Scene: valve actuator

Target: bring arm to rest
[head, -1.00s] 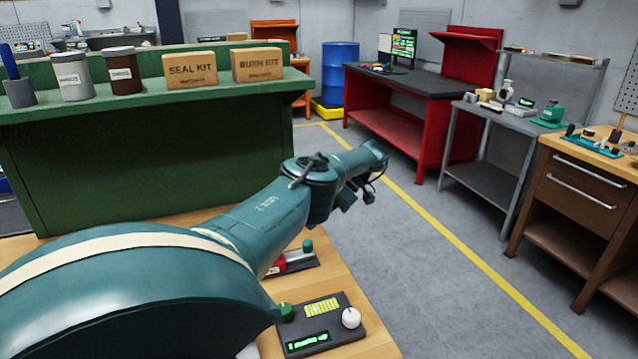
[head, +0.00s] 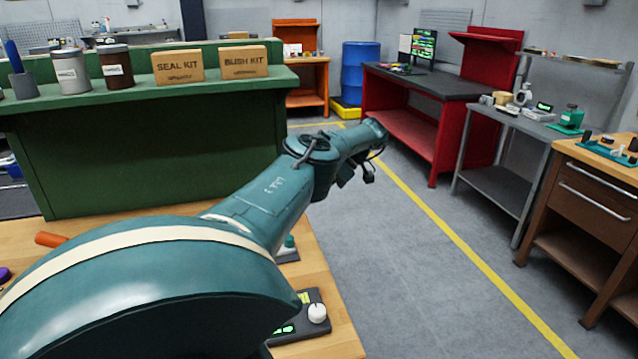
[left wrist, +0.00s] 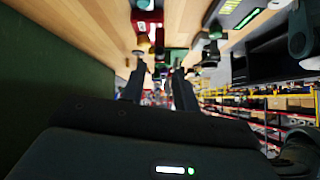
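My left arm (head: 150,280) is teal with a cream band and reaches from the lower left across the workbench in the head view. Its far end (head: 372,133) is over the grey floor beyond the bench edge. In the left wrist view the two dark fingers of my left gripper (left wrist: 160,76) are apart, with nothing seen held between them. The right gripper is in neither view.
The wooden workbench (head: 335,335) carries a dark control box with a white knob (head: 317,313), partly hidden by my arm, and an orange handle (head: 50,239). A green cabinet (head: 150,160) stands behind. The floor (head: 430,270) at right is clear.

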